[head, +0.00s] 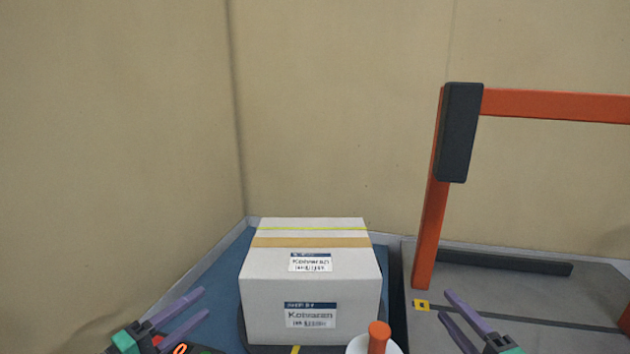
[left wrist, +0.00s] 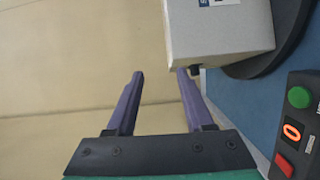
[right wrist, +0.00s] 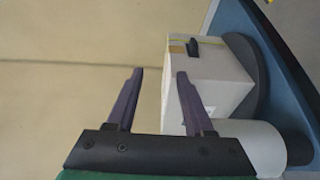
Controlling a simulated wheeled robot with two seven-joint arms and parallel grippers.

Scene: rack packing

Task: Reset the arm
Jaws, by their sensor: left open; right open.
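My left gripper (head: 195,307) is at the lower left of the head view, open and empty, left of the white box. Its purple fingers also show apart in the left wrist view (left wrist: 160,76). My right gripper (head: 444,304) is at the lower right, open and empty, right of the box. Its fingers show apart in the right wrist view (right wrist: 160,75). Neither gripper touches anything that I can see. The white box (head: 262,284) stands closed, with a tan tape band, a yellow line and printed labels.
The box rests on a dark round base on a blue surface (head: 222,283). A control panel with buttons (left wrist: 298,130) is at the near left. An orange-topped white cylinder (head: 379,338) stands in front. An orange frame (head: 430,235) rises over a grey platform (head: 520,290) at right. Tan walls stand behind.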

